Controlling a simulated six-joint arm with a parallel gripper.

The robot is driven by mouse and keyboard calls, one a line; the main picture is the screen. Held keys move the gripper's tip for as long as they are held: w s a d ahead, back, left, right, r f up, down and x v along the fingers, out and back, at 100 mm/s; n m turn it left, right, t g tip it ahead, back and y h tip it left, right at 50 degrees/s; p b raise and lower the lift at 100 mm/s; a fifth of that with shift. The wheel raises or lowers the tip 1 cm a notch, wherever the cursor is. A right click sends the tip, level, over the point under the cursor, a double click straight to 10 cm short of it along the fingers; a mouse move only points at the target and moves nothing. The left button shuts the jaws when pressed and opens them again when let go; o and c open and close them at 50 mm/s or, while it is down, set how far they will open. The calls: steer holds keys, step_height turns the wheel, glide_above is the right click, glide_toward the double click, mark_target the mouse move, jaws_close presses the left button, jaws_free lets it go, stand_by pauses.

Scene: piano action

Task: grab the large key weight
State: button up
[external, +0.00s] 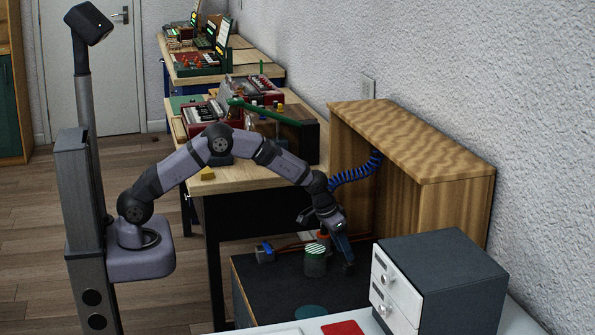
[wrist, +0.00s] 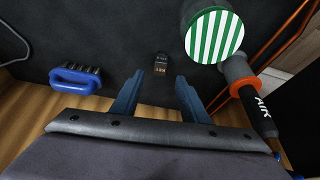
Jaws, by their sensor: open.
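A small dark block with pale lettering, which looks like the key weight (wrist: 160,66), lies on the dark surface in the wrist view. The lettering is too small to read fully, so I cannot tell its size class. My gripper (wrist: 159,79) is open, with its two blue fingers apart and the block just beyond the gap between their tips. They appear not to touch it. In the external view my gripper (external: 343,250) points down over the dark bench top; I cannot make out the block there.
A green-and-white striped round can (wrist: 215,36) stands right of the block, beside an air tool (wrist: 250,95) with an orange ring. A blue-handled brush (wrist: 75,78) lies to the left. A white drawer cabinet (external: 395,290) stands at the right.

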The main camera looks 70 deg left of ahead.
mark_target(349, 264)
steer(key=shift+x, duration=2.55)
steer(key=shift+s+f, duration=0.1)
steer(key=shift+s, duration=0.05)
steer(key=shift+c, duration=0.3)
jaws_close()
